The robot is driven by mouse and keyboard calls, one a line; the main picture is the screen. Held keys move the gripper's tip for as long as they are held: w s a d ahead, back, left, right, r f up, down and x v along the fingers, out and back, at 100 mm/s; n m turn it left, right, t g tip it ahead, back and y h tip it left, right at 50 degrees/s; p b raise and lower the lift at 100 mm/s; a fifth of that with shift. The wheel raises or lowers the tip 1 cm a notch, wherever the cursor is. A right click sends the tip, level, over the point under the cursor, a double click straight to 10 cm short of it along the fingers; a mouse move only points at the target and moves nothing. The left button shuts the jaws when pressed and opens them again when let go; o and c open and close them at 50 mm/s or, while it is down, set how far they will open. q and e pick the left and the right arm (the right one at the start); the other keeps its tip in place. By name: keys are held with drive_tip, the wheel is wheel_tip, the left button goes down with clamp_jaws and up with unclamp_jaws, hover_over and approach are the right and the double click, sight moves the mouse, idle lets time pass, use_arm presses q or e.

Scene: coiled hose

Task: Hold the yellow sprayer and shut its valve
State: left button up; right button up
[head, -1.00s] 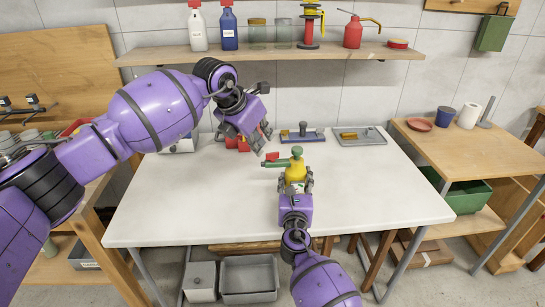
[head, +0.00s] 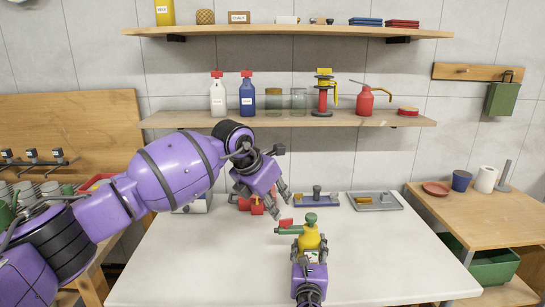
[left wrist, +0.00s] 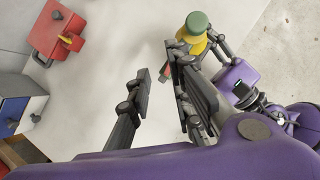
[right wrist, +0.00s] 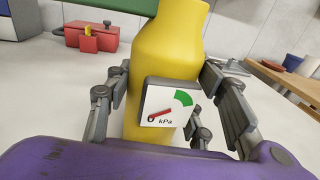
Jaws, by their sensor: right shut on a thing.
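The yellow sprayer (head: 308,238) stands upright over the white table, with a green top and a green spout pointing left. Its red valve handle (head: 286,223) sits on the spout. My right gripper (head: 309,252) is shut around the yellow body; in the right wrist view, fingers lie on both sides of it (right wrist: 168,50). A gauge (right wrist: 167,107) on the body has its red needle near 0 kPa. My left gripper (head: 272,205) is open and empty, above and left of the valve. In the left wrist view its fingers (left wrist: 160,72) are apart, and the valve is largely hidden behind them.
A red box (head: 257,206) stands behind the spout, near the left gripper. A blue tray (head: 318,203) and a grey tray (head: 385,203) lie at the table's back. A shelf (head: 200,120) with bottles and jars hangs above. The table's right side is clear.

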use_arm(q)
drive_tip(key=shift+d+f, duration=0.1)
drive_tip(key=shift+c, duration=1.4)
drive_tip(key=s+d+f+h, duration=0.1)
drive_tip(key=s+d, duration=0.1)
drive_tip(key=d, duration=0.1)
drive_tip(key=s+d+f+h, duration=0.1)
drive_tip(key=s+d+h, duration=0.1)
drive_tip(key=s, duration=0.1)
drive_tip(key=s+d+f+g+h, duration=0.1)
drive_tip(key=s+d+f+h, duration=0.1)
drive_tip(key=d, duration=0.1)
drive_tip(key=shift+s+d, duration=0.15)
drive_tip(key=shift+d, duration=0.15)
clamp_jaws()
drive_tip(key=s+d+r+n+t+h, duration=0.2)
drive_tip(key=s+r+n+t+h, duration=0.15)
drive_tip(key=s+n+h, duration=0.3)
drive_tip(key=s+a+f+n+t, duration=0.1)
drive_tip(key=a+f+n+t, duration=0.1)
drive_tip(key=a+n+t, duration=0.35)
drive_tip(key=n+t+y, duration=0.3)
drive_tip(key=n+y, duration=0.3)
drive_tip(key=n, duration=0.2)
approach(286, 223)
drive_tip(key=w+d, duration=0.3)
drive_tip(key=d, duration=0.2)
drive_tip(key=shift+w+d, duration=0.2)
drive_tip(key=shift+d, duration=0.1)
